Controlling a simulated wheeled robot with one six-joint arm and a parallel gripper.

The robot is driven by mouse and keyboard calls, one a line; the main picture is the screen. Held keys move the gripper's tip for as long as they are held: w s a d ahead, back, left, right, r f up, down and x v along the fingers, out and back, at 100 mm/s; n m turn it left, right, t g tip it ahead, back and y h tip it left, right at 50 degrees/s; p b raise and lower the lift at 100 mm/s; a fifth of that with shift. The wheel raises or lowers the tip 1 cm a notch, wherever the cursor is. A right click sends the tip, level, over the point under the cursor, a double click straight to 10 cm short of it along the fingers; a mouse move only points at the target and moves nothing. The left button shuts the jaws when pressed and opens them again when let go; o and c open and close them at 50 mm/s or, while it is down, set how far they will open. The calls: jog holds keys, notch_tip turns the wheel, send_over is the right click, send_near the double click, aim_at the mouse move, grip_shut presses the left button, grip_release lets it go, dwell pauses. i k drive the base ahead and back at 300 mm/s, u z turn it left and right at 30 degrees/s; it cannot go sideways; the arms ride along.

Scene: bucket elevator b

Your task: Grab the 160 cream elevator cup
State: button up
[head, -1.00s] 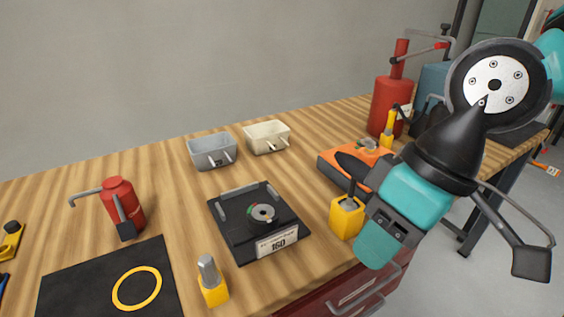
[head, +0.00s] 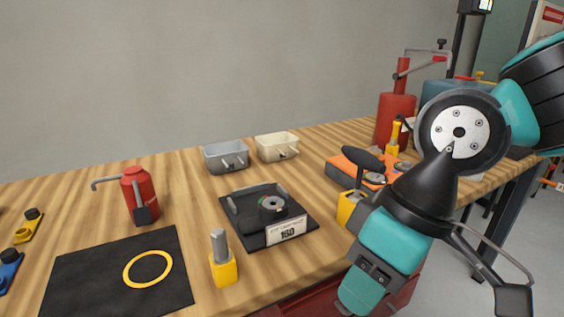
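A cream cup (head: 277,147), an open rectangular bucket with two light studs on its front, stands upright on the back of the wooden bench. Nothing touches it except the bench and perhaps the grey cup (head: 227,157) close on its left. I cannot read a 160 mark on it; "160" shows on the label (head: 288,231) of a dark fixture in front. My teal and black arm fills the right side, well right of and nearer than the cream cup.
The fixture (head: 242,222) carries a round dial. A red oil can (head: 138,196), a black mat (head: 80,275) with a yellow ring, and a yellow block (head: 223,271) lie left and front. An orange case (head: 345,172) and red canister (head: 394,118) stand right.

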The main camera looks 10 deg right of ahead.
aim_at(280, 146)
jog(key=z, duration=0.5)
jog(key=k, duration=1.25)
jog(key=u, duration=0.2)
jog(key=i, duration=0.6)
jog(key=u, duration=0.55)
jog(key=i, duration=1.3)
jog(key=z, duration=0.1)
